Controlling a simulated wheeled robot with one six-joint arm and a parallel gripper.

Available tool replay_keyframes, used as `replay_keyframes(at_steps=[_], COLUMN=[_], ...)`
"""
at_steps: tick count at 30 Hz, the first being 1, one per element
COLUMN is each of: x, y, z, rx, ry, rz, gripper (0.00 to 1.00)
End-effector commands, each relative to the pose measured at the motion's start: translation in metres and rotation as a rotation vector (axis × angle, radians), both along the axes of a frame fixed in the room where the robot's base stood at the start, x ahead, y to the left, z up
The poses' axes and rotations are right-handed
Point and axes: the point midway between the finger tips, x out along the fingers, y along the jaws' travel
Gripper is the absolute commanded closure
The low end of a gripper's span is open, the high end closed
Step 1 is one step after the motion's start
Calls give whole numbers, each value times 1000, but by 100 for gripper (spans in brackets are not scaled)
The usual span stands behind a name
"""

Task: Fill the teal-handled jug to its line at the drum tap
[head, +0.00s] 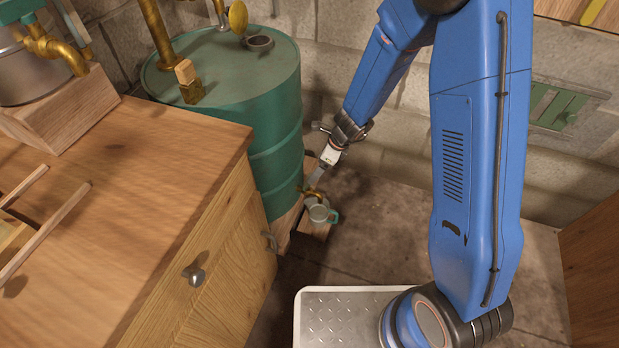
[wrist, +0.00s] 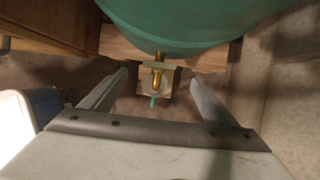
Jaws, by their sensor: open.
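The teal-handled jug (head: 319,214) stands upright on a small wooden block (head: 313,232) at the foot of the green drum (head: 235,85). Its teal handle points away from the drum. The brass drum tap (head: 312,193) is just above the jug. In the wrist view the tap (wrist: 157,68) overlaps the jug (wrist: 155,87), and the handle points toward me. My gripper (head: 316,184) is open and empty, above and close to the tap and jug. In the wrist view its fingers (wrist: 158,78) lie to either side, apart from both. The jug's fill level and line cannot be made out.
A wooden cabinet (head: 190,225) stands left of the drum, with a metal pot and brass spout (head: 45,45) on top. A stone wall (head: 400,150) is behind. My metal-plated base is in front of the jug. Floor (head: 385,220) to the jug's right is clear.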

Motion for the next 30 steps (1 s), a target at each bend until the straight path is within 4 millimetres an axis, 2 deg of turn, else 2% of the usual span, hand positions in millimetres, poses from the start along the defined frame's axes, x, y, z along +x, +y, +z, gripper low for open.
replay_keyframes(at_steps=[18, 24, 30], x=[9, 12, 12], y=[28, 32, 33], z=[-71, -82, -84], rx=[0, -1, 0], ry=[2, 0, 0], rz=[1, 0, 1], gripper=[19, 19, 19])
